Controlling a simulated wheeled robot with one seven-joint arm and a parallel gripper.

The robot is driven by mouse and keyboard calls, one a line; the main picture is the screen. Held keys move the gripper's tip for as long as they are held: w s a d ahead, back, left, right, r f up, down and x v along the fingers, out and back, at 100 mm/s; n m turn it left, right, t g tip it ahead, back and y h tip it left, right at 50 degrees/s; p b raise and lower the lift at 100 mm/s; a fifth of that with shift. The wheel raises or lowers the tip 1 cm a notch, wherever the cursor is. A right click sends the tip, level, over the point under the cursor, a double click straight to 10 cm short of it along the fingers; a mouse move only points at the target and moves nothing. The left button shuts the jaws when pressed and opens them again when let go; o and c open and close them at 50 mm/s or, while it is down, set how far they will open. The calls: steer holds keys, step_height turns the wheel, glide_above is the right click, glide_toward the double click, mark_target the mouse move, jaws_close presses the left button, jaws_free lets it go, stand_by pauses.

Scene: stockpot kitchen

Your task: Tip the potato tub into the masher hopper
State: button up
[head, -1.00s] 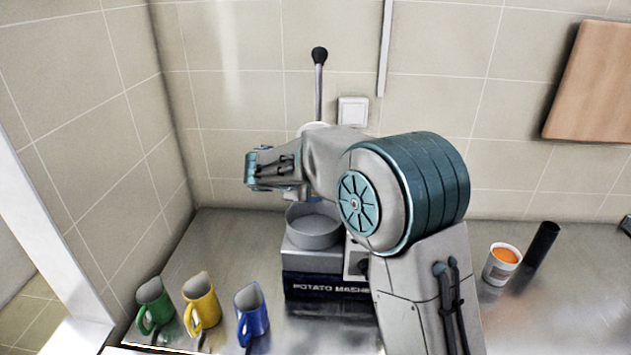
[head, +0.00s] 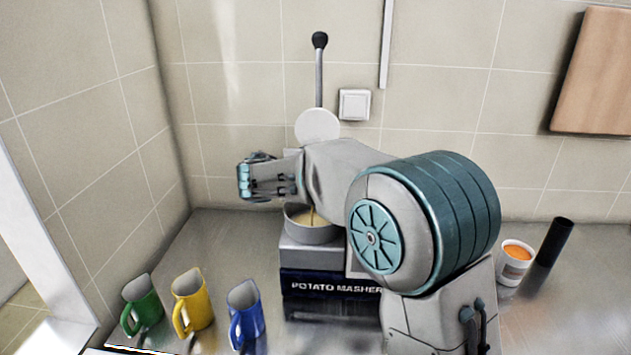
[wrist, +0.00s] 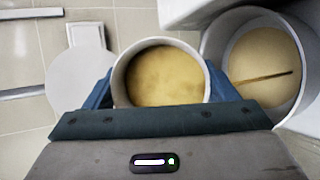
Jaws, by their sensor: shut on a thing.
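My gripper (head: 250,181) is at the left end of my arm, above and slightly left of the masher hopper (head: 290,232). In the wrist view my gripper (wrist: 162,88) is shut on the potato tub (wrist: 118,82), a pale round tub with yellow mash showing inside. My gripper hides the tub in the head view. The hopper (wrist: 212,42) is right beside the tub in the wrist view and also holds yellow mash. A thin brownish streak runs from near the tub's side across the hopper opening. The hopper sits on the box marked POTATO MASHER (head: 325,287).
Green (head: 142,303), yellow (head: 192,301) and blue (head: 245,313) mugs stand at the front left. A lever (head: 319,75) rises behind the hopper. A white cup with orange contents (head: 515,263) and a black cylinder (head: 556,243) stand right of my arm.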

steer(key=shift+s+f+t+h+b, duration=0.3)
steer(key=shift+f+t+b, duration=0.5)
steer(key=shift+b, duration=2.1)
steer(key=shift+s+f+m+t+b, duration=0.1)
steer(key=shift+f+m+t+b, duration=0.15)
steer(key=shift+b, duration=0.8)
steer(key=shift+s+f+t+b, duration=0.15)
steer(key=shift+t+b, duration=0.2)
steer(key=shift+b, duration=0.75)
steer(key=shift+s+f+m+t+h+b, duration=0.1)
steer(key=shift+f+m+t+h+b, duration=0.2)
steer(key=shift+b, duration=0.8)
steer(key=s+m+t+h+b, duration=0.1)
steer(key=b, duration=0.7)
steer(key=s+m+t+h+b, duration=0.1)
steer(key=t+b, duration=0.1)
steer(key=b, duration=0.7)
steer(key=shift+a+r+t+h, duration=0.1)
steer(key=shift+a+t+h, duration=0.05)
steer(key=shift+t+h, duration=0.2)
